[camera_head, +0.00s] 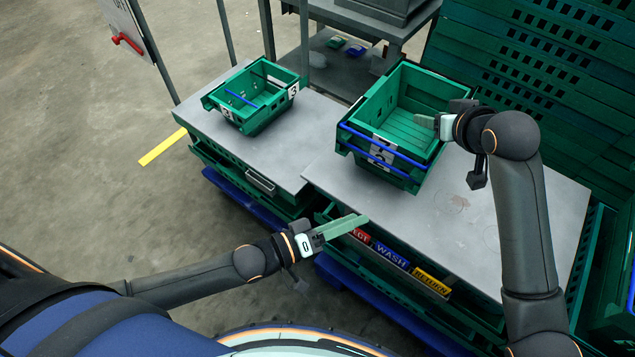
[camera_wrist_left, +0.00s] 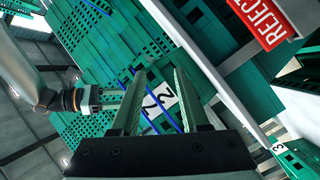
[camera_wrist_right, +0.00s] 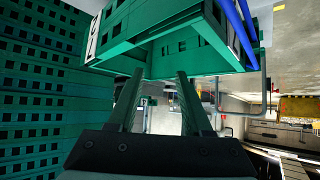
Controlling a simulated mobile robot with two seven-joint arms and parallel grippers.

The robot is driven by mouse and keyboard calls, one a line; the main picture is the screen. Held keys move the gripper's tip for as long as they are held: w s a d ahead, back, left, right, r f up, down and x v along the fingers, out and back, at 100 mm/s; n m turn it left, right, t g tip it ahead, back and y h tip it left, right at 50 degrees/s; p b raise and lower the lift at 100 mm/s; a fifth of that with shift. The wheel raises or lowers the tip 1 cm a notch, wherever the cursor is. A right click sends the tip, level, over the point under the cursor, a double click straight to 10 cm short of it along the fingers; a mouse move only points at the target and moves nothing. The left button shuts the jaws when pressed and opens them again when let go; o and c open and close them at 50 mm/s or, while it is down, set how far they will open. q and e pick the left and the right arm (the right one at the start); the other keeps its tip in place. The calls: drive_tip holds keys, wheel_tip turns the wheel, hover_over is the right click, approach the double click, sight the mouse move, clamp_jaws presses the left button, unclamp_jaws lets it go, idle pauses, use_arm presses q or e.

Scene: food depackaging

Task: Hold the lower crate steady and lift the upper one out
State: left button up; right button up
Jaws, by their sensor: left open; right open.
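Two green crates are stacked on the grey table. The upper crate (camera_head: 409,108) is empty, with a blue bar across its front. The lower crate (camera_head: 400,182) shows only as a strip beneath it, with its own blue bar. Numbered labels and both bars also show between the fingers in the left wrist view. My left gripper (camera_head: 352,226) is open and empty, in front of and below the stack, apart from it. My right gripper (camera_head: 425,121) is open at the upper crate's right side; whether its fingers touch the wall I cannot tell.
REJECT, WASH (camera_head: 391,257) and RETURN signs line the front edge. A wall of green crates (camera_head: 540,90) stands at the back right. The table's right front (camera_head: 480,215) is clear.

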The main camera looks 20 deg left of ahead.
use_arm(q)
drive_tip(key=w+a+r+n+g+h, duration=0.1)
drive_tip(key=w+a+r+n+h, duration=0.3)
drive_tip(key=a, duration=0.4)
drive_tip(key=x, duration=1.2)
drive_tip(key=shift+s+d+r, duration=0.2)
drive_tip(key=shift+s+d, duration=0.1)
drive_tip(key=shift+c, duration=0.3)
clamp_jaws()
idle(0.8)
